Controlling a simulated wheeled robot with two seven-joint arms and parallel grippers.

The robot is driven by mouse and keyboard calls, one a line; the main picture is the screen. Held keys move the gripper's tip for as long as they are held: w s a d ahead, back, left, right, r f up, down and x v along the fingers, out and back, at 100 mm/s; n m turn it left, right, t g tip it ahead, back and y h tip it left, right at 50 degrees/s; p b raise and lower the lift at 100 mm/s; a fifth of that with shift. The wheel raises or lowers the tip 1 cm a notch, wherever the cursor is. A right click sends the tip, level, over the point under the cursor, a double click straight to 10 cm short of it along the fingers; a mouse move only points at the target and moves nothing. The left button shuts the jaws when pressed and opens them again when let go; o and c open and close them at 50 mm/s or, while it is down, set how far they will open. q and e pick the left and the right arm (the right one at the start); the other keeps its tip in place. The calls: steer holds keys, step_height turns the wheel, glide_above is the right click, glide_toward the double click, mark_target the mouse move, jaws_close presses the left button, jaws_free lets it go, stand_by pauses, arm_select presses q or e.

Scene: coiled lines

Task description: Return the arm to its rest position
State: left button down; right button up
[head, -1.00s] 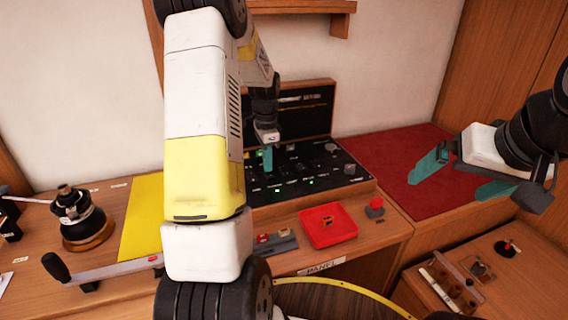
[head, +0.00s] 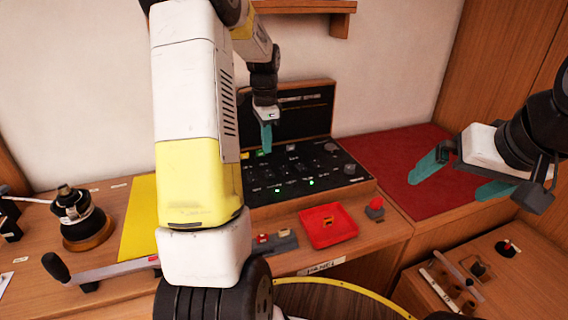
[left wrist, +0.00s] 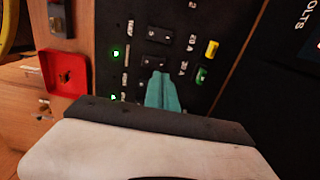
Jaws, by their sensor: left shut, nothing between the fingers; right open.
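My left arm rises large across the left-middle of the head view. Its gripper (head: 266,137) has teal fingers that are shut and empty, pointing down in front of the black control panel (head: 307,174). In the left wrist view the shut teal fingers (left wrist: 164,92) show against the panel, with lit green lamps (left wrist: 115,53) to their left. The fingers look apart from the panel, but the exact gap is unclear. My right gripper (head: 452,177) is open and empty at the right, over the red mat (head: 385,160). My left arm hides part of the desk.
A red tray (head: 328,240) and a red button on a grey base (head: 375,208) sit before the panel. A yellow sheet (head: 139,215), a black winch-like device (head: 78,217) and a crank handle (head: 56,267) stand at left. A wooden shelf (head: 300,7) hangs above.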

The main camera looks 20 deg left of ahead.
stand_by(0.3)
arm_select(q)
steer(key=s+d+r+n+t+h, duration=0.1)
steer(key=s+d+r+n+t, duration=0.2)
steer(key=s, duration=0.9)
steer(key=s+d+r+n+t+h, duration=0.1)
steer(key=s+d+r+n+t, duration=0.2)
steer(key=s+d+r+n, duration=0.4)
steer(key=s+d+r, duration=0.3)
steer(key=s, duration=0.2)
steer(key=shift+s+d+r, duration=0.15)
steer(key=shift+s+d, duration=0.2)
steer(key=shift+s, duration=0.05)
